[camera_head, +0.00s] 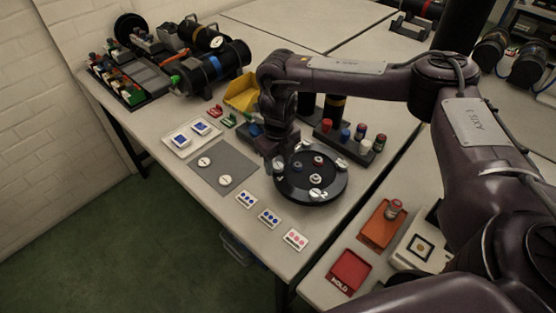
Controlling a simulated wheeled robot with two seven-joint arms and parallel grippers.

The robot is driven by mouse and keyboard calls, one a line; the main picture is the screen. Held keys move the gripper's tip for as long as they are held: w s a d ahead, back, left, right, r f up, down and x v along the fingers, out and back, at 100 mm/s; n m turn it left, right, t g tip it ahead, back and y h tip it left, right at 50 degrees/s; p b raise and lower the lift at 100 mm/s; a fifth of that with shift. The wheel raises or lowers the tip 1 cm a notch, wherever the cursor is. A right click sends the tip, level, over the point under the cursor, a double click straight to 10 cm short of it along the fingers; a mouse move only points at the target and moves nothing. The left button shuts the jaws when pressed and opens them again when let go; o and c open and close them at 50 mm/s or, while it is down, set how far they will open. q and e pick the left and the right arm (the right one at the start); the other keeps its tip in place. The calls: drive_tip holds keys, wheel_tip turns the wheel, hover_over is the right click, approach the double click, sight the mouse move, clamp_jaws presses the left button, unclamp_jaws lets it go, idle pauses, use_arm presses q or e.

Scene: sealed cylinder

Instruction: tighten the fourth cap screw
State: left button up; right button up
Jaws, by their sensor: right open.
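A round black cover (311,197) lies on the table with several small pieces on it, some silver or white, one with a red top and one with a blue top. I cannot tell which piece is the fourth cap screw. My right gripper (274,160) points down at the left rim of the cover, its arm reaching in from the right. It is open; the wrist hides part of the rim, and contact with a screw is too small to tell. My left gripper is not in view.
A rack with red, blue and white-topped pieces (358,143) stands behind the cover. A grey mat (222,165) with two white discs lies left, with several dotted cards (269,217) in front. An orange tray (381,224) and red tray (348,272) are at right. Black cylinders (211,68) lie at the back.

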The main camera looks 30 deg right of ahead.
drive_tip(key=c, duration=1)
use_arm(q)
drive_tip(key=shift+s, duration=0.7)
